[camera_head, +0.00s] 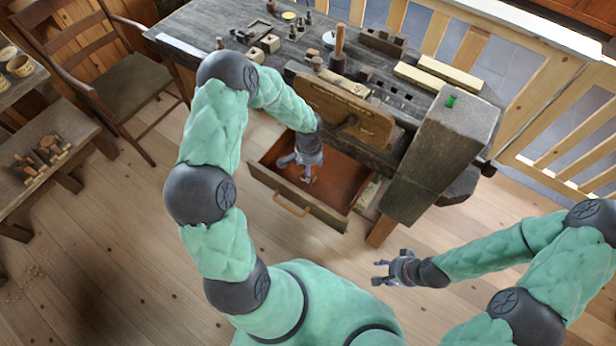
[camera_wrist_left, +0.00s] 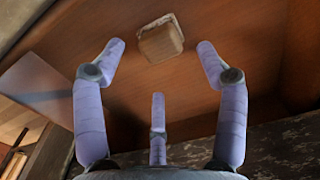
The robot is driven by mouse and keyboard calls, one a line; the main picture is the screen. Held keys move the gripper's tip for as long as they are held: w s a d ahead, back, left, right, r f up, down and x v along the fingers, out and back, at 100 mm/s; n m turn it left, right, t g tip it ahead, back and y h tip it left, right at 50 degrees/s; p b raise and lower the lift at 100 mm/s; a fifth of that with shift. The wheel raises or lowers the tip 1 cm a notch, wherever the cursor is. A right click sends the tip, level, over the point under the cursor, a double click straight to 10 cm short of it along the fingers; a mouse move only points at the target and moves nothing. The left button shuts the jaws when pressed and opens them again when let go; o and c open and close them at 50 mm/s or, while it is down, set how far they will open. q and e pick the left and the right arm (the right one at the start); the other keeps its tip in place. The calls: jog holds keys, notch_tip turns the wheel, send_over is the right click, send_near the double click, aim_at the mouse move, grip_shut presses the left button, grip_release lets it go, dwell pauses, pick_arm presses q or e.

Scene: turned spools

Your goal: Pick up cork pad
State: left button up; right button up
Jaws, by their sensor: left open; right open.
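The cork pad (camera_wrist_left: 160,40) appears as a small tan block with rounded corners in the left wrist view. It lies on the brown floor of the open drawer (camera_head: 283,199). My left gripper (camera_head: 306,178) reaches down into the drawer in the head view. In the left wrist view its fingers (camera_wrist_left: 160,70) are spread, with the pad beyond and between the tips, not held. In the head view the pad is hidden or too small to make out. My right gripper (camera_head: 380,270) is open and empty over the wooden floor, to the right of the drawer.
The drawer is pulled out from the dark workbench (camera_head: 215,25), below a wooden vise jaw (camera_head: 345,110). A mallet (camera_head: 338,45) and small blocks stand on the bench top. A chair (camera_head: 110,80) stands left; clear floor lies in front.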

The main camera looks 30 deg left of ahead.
pick_arm(q)
notch_tip(320, 180, down, 4)
jog(key=shift+a+b, duration=0.1)
jog(key=shift+b, duration=0.45)
jog(key=shift+c, duration=0.3)
jog(key=c, duration=1.2)
jog(key=shift+r, duration=0.2)
